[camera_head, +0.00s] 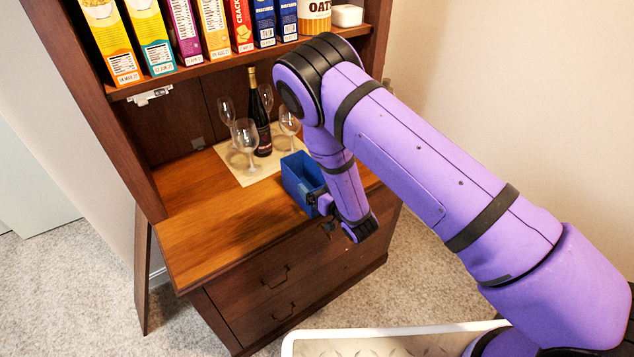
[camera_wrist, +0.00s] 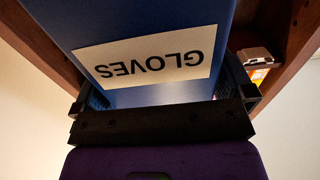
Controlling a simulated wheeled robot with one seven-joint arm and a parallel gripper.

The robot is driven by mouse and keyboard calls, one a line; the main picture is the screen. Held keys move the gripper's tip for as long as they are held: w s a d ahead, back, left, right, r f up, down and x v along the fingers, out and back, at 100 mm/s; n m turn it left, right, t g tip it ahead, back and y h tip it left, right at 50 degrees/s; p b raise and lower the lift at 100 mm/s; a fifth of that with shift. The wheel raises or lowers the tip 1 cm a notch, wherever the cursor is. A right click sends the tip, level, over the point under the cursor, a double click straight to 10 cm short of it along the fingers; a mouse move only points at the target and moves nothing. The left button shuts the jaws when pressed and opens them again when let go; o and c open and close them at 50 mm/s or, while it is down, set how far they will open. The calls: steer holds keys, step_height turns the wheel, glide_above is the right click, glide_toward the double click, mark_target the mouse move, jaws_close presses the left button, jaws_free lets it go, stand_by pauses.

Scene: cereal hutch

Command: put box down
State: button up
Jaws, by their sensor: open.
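A blue open-topped box (camera_head: 298,182) stands upright on the wooden counter of the hutch, near its front edge. In the wrist view the box (camera_wrist: 150,18) fills the middle and bears a white label reading GLOVES, seen upside down. My gripper (camera_head: 322,203) is at the front of the box. In the wrist view my gripper (camera_wrist: 164,92) is open, with one finger on each side of the box. I cannot tell whether the fingers touch its sides. The underside of the box is hidden.
Several wine glasses (camera_head: 245,137) and a dark bottle (camera_head: 261,120) stand on a pale mat (camera_head: 232,168) just behind the box. A shelf above (camera_head: 190,70) holds cereal boxes. The counter's left part (camera_head: 205,235) is clear. A white-rimmed bin (camera_head: 400,329) shows at the bottom.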

steer(key=v, duration=1.1)
steer(key=shift+d, duration=0.1)
steer(key=shift+w+r, duration=0.1)
